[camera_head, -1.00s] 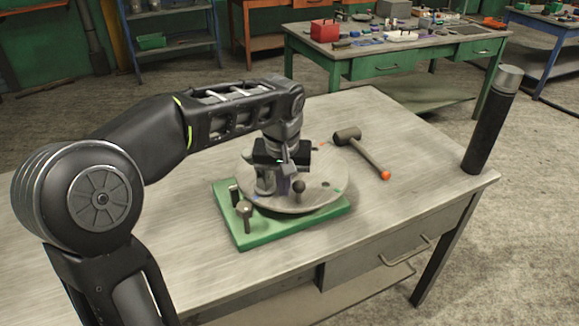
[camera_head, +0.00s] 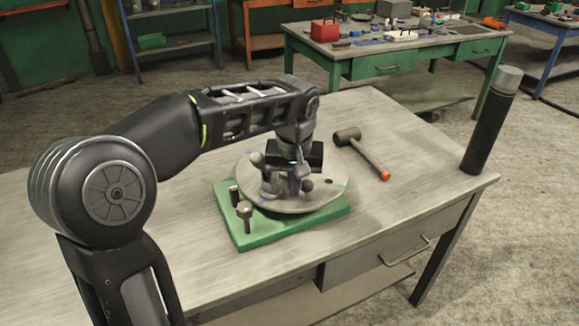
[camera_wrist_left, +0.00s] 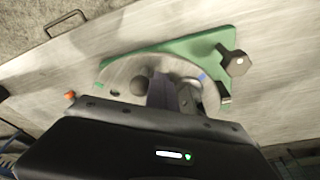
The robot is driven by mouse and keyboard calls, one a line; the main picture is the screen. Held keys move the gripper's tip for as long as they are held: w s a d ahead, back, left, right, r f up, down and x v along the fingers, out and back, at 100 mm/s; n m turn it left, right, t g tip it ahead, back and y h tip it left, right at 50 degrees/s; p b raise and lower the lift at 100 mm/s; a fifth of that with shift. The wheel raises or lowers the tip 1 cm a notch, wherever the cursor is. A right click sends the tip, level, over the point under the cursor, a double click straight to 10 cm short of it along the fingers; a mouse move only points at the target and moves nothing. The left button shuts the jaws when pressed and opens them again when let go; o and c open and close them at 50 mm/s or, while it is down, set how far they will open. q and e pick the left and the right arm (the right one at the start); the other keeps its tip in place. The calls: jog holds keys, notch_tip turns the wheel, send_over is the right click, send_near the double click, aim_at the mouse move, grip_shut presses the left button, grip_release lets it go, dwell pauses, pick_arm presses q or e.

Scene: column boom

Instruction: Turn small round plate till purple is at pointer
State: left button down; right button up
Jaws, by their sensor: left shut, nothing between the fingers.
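The small round plate (camera_head: 250,178) is a grey disc lying on a green base (camera_head: 240,232). It carries a dark ball knob (camera_head: 307,185), a dark spot, a blue mark (camera_head: 264,201) and a green mark (camera_head: 341,185) near its rim. The knob (camera_wrist_left: 138,85) and blue mark (camera_wrist_left: 203,77) also show in the left wrist view. My left gripper (camera_head: 291,186) is shut and empty, pointing down low over the plate beside the knob; contact is hard to judge. The gripper hides part of the plate.
A hex-headed post (camera_head: 244,210) and a short dark post (camera_head: 234,193) stand on the base's left corner; I cannot tell which is the pointer. A hammer (camera_head: 362,152) lies behind right. A dark cylinder (camera_head: 487,125) stands at the table's right corner. The front table (camera_head: 400,200) is otherwise clear.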

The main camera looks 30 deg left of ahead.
pick_arm(q)
jog(key=shift+w+d, duration=0.25)
jog(key=shift+d, duration=0.15)
jog(key=shift+w, duration=0.1)
jog(key=shift+w+d+p, duration=0.3)
jog(key=shift+w+d, duration=0.2)
jog(key=shift+d, duration=0.2)
jog(key=shift+r, duration=0.1)
jog(key=shift+w+d+p, duration=0.35)
jog(key=shift+w+d, duration=0.25)
